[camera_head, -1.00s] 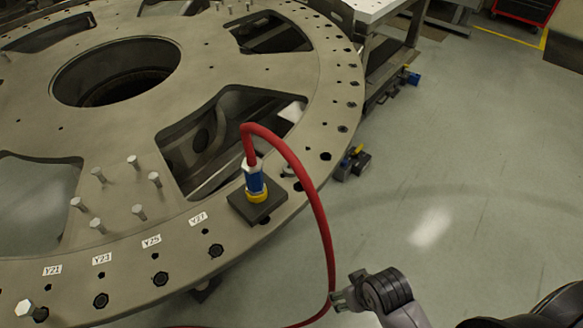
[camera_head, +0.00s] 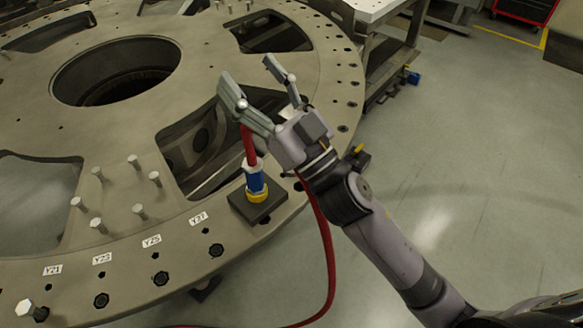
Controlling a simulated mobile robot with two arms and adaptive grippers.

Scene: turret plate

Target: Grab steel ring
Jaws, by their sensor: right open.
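The large round steel turret plate (camera_head: 215,60) fills the left and middle of the head view, with a big round hole (camera_head: 115,72) in it. I cannot make out a separate steel ring with certainty. My right gripper (camera_head: 250,72) is over the plate's right part, fingers spread apart and empty, pointing up and left in the picture. It hides part of the plate and of the cutout behind it. My left gripper is not in view.
A blue and yellow fitting (camera_head: 255,183) stands on a dark square block (camera_head: 258,207) on the plate. A red hose (camera_head: 328,255) rises from it and passes behind my right gripper. Several upright bolts (camera_head: 138,211) stand at left. Open floor (camera_head: 470,170) lies at right.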

